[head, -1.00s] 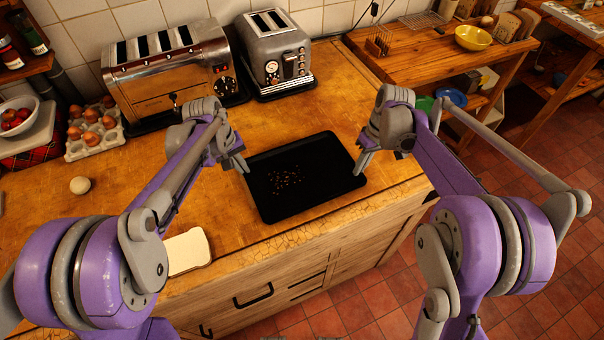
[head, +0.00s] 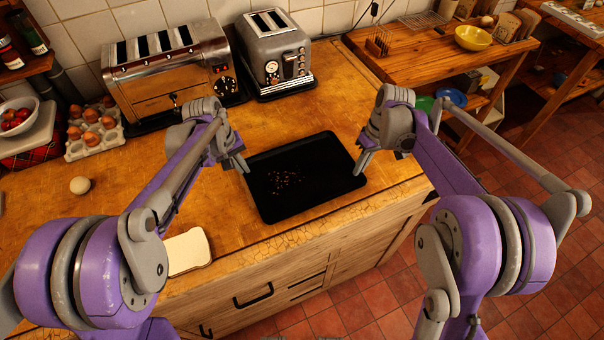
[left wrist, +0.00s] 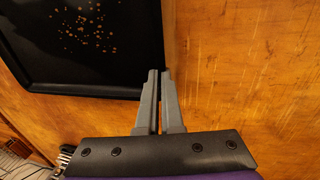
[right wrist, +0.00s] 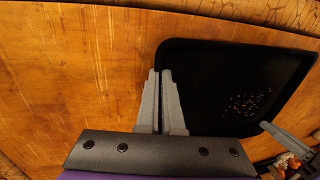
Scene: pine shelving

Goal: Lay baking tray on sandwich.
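The black baking tray (head: 300,205), with brown crumbs on it, lies on the wooden counter near its front edge. My left gripper (head: 246,171) is shut on the tray's left rim; in the left wrist view its fingers (left wrist: 160,75) are close together on either side of the rim. My right gripper (head: 359,174) is shut on the right rim; in the right wrist view its fingers (right wrist: 159,75) straddle that edge. The sandwich (head: 187,251), with a pale bread slice on top, lies at the counter's front edge, left of the tray, partly behind my left arm.
Two toasters (head: 172,80) (head: 275,60) stand behind the tray against the tiled wall. An egg carton (head: 95,135) and a loose egg (head: 80,185) are at the left. Bare counter lies between sandwich and tray. A lower wooden table (head: 425,50) stands at the right.

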